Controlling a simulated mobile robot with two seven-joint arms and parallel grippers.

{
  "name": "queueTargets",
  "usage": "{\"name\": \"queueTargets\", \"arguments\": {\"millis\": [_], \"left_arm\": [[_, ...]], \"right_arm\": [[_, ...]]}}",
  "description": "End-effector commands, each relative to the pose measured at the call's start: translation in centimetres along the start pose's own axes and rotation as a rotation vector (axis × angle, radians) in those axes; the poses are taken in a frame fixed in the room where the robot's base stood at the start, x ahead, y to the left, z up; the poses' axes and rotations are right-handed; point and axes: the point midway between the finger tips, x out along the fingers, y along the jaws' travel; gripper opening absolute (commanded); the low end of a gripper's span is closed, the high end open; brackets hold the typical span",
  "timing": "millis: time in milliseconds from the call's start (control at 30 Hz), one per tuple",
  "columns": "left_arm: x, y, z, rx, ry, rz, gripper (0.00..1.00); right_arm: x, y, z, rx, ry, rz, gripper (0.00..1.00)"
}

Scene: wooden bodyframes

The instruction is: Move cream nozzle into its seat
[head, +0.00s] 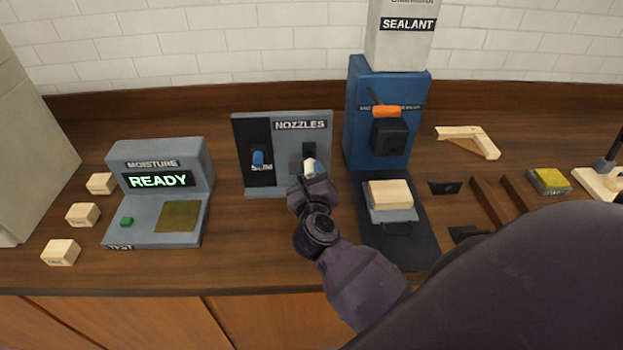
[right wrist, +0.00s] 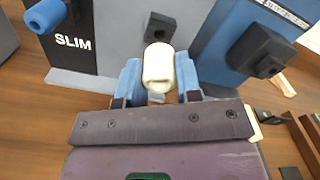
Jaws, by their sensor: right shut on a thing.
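The cream nozzle (head: 310,166) is at the right side of the grey NOZZLES rack (head: 285,181). It also shows in the right wrist view (right wrist: 158,66), between the blue finger pads. My right gripper (head: 312,178) is shut on it, in front of the rack. A black holder (right wrist: 160,27) on the rack is just beyond the nozzle; whether they touch is unclear. A blue nozzle (head: 258,159) is in the black SLIM half of the rack. The blue sealant machine (head: 361,153) carries a black block (head: 390,137) on its front. My left gripper is out of view.
A wooden block (head: 391,194) rests on the machine's carriage, right of my right forearm. The grey moisture tester (head: 155,230) reads READY at left, with several small wooden blocks (head: 82,214) beside it. Counter between tester and rack is clear.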

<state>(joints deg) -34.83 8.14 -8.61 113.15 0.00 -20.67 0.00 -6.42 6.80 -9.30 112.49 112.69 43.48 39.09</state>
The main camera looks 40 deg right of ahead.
Motion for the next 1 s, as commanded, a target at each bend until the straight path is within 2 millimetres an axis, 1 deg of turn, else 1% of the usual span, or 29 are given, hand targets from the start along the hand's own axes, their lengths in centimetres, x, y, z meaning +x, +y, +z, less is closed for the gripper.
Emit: {"name": "queueTargets", "arguments": {"millis": [100,300,1000], "left_arm": [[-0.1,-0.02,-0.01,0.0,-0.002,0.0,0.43],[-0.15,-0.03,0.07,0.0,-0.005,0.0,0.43],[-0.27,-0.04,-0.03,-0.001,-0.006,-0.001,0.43]], "right_arm": [[0.68,0.01,0.03,-0.001,0.0,0.001,0.04],[1.24,0.0,0.03,0.0,-0.001,0.0,0.04],[1.28,-0.02,0.01,0.004,0.002,0.0,0.04]]}}
